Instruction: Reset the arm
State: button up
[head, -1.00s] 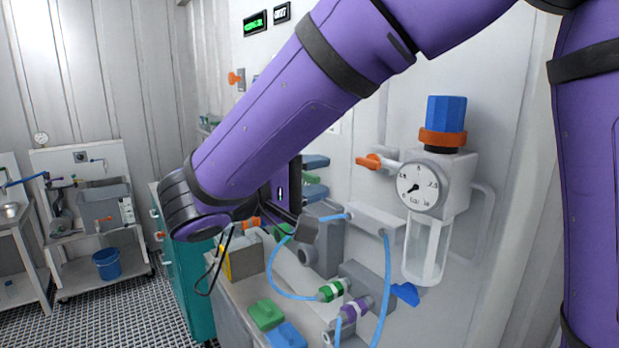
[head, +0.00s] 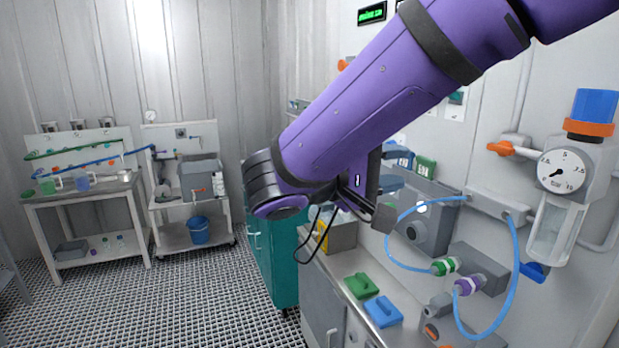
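My purple arm (head: 365,105) reaches across the upper right of the head view, slanting down to the left in front of the wall panel. Its dark wrist joint (head: 275,185) is at the lower left end. My gripper (head: 375,215) shows only in part, as a grey-black piece behind and below the forearm. Its fingertips cannot be made out, and I cannot see whether it holds anything. It appears above the counter, near the hose fittings.
The counter (head: 335,272) below the arm bears a green block (head: 361,285) and a blue block (head: 383,311). A blue hose (head: 517,270) loops beside it. A gauge unit (head: 563,171) hangs at right. A teal cabinet (head: 284,262) stands left. The grid floor (head: 150,300) is open at left.

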jog(key=s+d+f+m+g+y, duration=0.1)
jog(key=s+d+g+y, duration=0.2)
jog(key=d, duration=0.4)
jog(key=s+d+f+g+y, duration=0.1)
jog(key=s+d+g+y, duration=0.25)
jog(key=d, duration=0.35)
jog(key=s+d+f+m+t+y, duration=0.2)
jog(key=s+t+y, duration=0.3)
jog(key=s+y, duration=0.4)
jog(key=shift+s+d+m+y, duration=0.3)
jog(key=shift+d+m+y, duration=0.35)
jog(key=shift+d, duration=0.25)
